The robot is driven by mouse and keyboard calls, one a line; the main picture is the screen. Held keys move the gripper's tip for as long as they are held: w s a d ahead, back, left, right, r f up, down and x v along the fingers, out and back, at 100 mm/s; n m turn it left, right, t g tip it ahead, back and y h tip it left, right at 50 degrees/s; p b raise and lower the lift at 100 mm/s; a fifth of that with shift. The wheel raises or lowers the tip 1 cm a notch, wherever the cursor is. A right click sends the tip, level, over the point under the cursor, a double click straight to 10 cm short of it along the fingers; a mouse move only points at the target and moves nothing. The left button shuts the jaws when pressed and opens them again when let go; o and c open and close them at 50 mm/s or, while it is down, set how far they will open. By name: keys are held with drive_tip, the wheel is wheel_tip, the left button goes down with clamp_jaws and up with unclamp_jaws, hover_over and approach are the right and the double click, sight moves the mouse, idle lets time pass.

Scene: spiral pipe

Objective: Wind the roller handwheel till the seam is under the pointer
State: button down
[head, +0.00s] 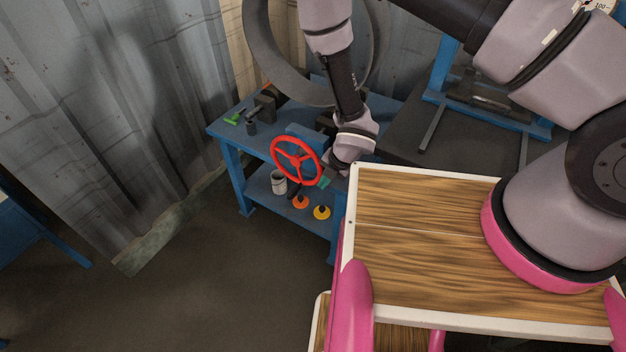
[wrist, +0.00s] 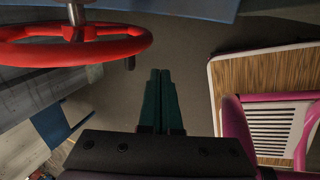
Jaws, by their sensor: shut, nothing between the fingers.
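The red handwheel (head: 297,161) is on the front of the blue workbench. In the wrist view the wheel (wrist: 112,49) is at the upper left, with a short dark peg (wrist: 129,63) at its rim. A large grey curved pipe ring (head: 262,65) rises above the bench, partly behind my arm. I cannot make out the seam or the pointer. My gripper (head: 325,182) is just right of the wheel's lower rim in the head view. In the wrist view its dark green fingers (wrist: 160,92) are shut together and empty, apart from the rim.
The blue workbench (head: 229,133) carries small tools and dark blocks. Its lower shelf holds a grey pot (head: 279,182), an orange item (head: 300,202) and a yellow item (head: 321,212). A blue frame (head: 436,82) stands at right.

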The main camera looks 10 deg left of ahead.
sight(299, 190)
drive_tip(key=w+a+f, duration=0.2)
drive_tip(key=a+f, duration=0.4)
drive_tip(key=f, duration=0.1)
drive_tip(key=shift+w+a+f, duration=0.15)
drive_tip(key=shift+w+f, duration=0.1)
drive_tip(key=shift+w, duration=0.1)
drive_tip(key=shift+f, duration=0.1)
drive_tip(key=shift+w+a+f+t+y, duration=0.15)
drive_tip(key=shift+a+f+t+y, duration=0.2)
drive_tip(key=shift+y, duration=0.3)
drive_tip(key=shift+w+a+f+t+y, duration=0.15)
drive_tip(key=shift+a+t+y, duration=0.1)
drive_tip(key=shift+a+y, duration=0.3)
drive_tip(key=shift+d, duration=0.1)
drive_tip(key=shift+d, duration=0.1)
